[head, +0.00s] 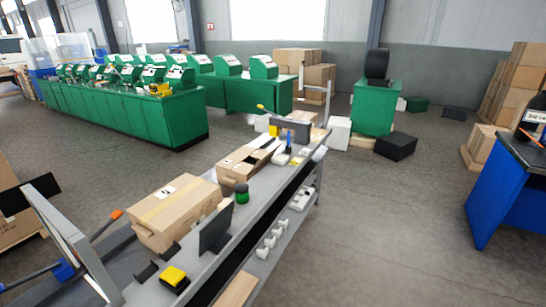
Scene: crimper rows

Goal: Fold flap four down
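A cardboard box (172,215) with a tape strip and a label on top sits on the grey workbench (232,248), and its top looks closed. Farther along the bench lies a second, flatter cardboard box (240,168) with dark strips on its top. I cannot tell which flap is flap four, nor whether any flap stands up. Neither of my grippers is in view, and no hand is seen touching a box.
A dark upright panel (215,230), a yellow-and-black device (174,279) and a green-and-black round item (242,193) stand on the bench. A blue-sided table (492,205) is at the right. Green machine benches (165,121) stand behind. Open floor lies between.

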